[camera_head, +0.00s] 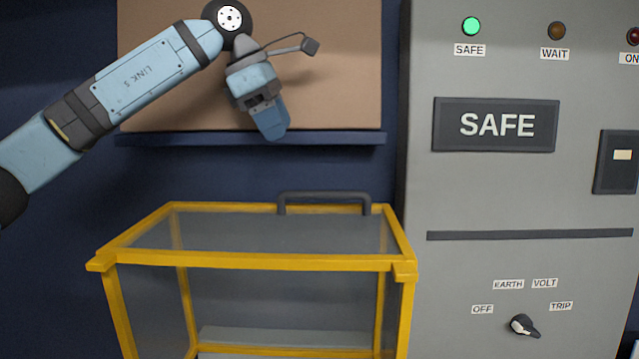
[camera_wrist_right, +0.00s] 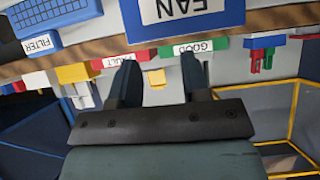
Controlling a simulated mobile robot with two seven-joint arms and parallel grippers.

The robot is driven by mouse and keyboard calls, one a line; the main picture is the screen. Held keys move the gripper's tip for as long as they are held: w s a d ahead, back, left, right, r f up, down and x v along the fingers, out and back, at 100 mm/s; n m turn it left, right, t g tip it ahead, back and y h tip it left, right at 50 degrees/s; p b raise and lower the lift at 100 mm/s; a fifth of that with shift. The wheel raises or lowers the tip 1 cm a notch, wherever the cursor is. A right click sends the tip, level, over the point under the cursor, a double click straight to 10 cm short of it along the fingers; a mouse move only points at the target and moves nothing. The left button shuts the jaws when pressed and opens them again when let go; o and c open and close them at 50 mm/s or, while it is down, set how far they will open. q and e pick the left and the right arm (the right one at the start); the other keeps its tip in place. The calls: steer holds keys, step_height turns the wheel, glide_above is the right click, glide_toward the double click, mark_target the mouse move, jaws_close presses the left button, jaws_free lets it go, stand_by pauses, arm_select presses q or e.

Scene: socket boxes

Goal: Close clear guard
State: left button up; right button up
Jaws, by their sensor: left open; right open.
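The clear guard (camera_head: 255,259) is a yellow-edged box with see-through panels, below the centre of the head view. A grey handle (camera_head: 325,197) stands up at the back of its top. I cannot tell whether the top panel is a separate lid or fully seated. My left gripper (camera_head: 272,127) hangs above and behind the guard in the picture, clear of the handle, pointing down. It is open, with its fingers nearly edge-on. My right gripper (camera_wrist_right: 157,70) shows in the right wrist view, open and empty between its two dark fingers. My right arm is not in the head view.
A grey cabinet (camera_head: 418,160) stands right of the guard, with a lit green SAFE lamp (camera_head: 471,26) and a knob (camera_head: 523,325). A brown board (camera_head: 330,90) is behind my left gripper. The right wrist view shows labelled coloured parts and a FAN sign (camera_wrist_right: 185,12), upside down.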

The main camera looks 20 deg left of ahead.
mark_target(303, 192)
arm_select(q)
steer(key=x, duration=0.3)
steer(key=p+x, duration=0.1)
steer(key=x, duration=0.2)
steer(key=s+p+x, duration=0.1)
steer(key=x, duration=0.2)
steer(key=shift+f, duration=0.45)
steer(key=shift+w+d+f, duration=0.1)
steer(key=shift+d+f, duration=0.2)
steer(key=shift+f, duration=0.35)
steer(key=shift+w+f, duration=0.3)
steer(key=shift+f, duration=0.05)
steer(key=shift+s+d+r, duration=0.1)
steer(key=shift+c, duration=1.3)
jaws_close()
arm_select(e)
steer(key=shift+s+r, duration=0.85)
steer(key=shift+s, duration=0.1)
